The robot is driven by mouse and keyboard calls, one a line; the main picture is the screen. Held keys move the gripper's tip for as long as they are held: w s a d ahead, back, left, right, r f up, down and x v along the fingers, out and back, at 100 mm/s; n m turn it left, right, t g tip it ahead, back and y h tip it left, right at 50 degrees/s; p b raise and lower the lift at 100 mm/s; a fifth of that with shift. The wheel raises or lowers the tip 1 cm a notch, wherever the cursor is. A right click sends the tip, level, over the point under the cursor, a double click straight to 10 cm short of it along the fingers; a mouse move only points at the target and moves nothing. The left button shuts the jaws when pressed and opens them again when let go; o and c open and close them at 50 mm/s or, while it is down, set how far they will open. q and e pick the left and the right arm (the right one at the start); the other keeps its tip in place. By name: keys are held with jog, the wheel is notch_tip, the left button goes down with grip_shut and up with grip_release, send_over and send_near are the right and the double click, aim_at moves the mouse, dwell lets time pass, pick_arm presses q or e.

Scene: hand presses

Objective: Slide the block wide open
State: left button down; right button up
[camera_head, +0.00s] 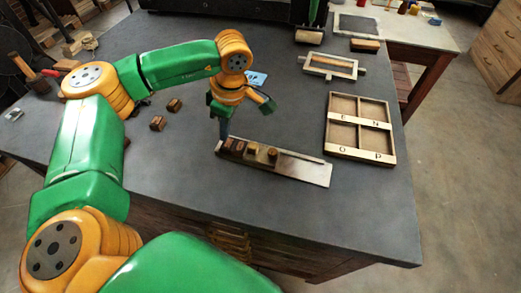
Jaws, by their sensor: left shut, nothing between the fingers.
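A long flat metal-and-wood rail (300,170) lies on the dark table near its front edge, slanting down to the right. Small brown wooden blocks (271,155) sit on its left half, and its right half is bare. I cannot tell which of them is the sliding block. My left gripper (223,133) points down at the rail's left end, with its fingers shut and nothing held. Its tip is beside or touching the leftmost block; I cannot tell which. My right gripper is not in view.
A wooden tray (361,123) with compartments and letters stands right of the rail. A wooden frame (331,66) lies behind it. Two small loose wooden blocks (157,123) lie to the left. The table (370,210) is clear in front of the tray.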

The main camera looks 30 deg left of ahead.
pick_arm(q)
jog(key=shift+s+a, duration=0.2)
jog(key=shift+a, duration=0.85)
jog(key=shift+s+a, duration=0.15)
jog(key=shift+a, duration=0.9)
jog(key=shift+s+a, duration=0.2)
jog(key=shift+a, duration=0.85)
jog(key=c, duration=0.6)
grip_release()
jog(key=shift+c, duration=0.2)
notch_tip(320, 180, up, 7)
jog(key=p, duration=0.6)
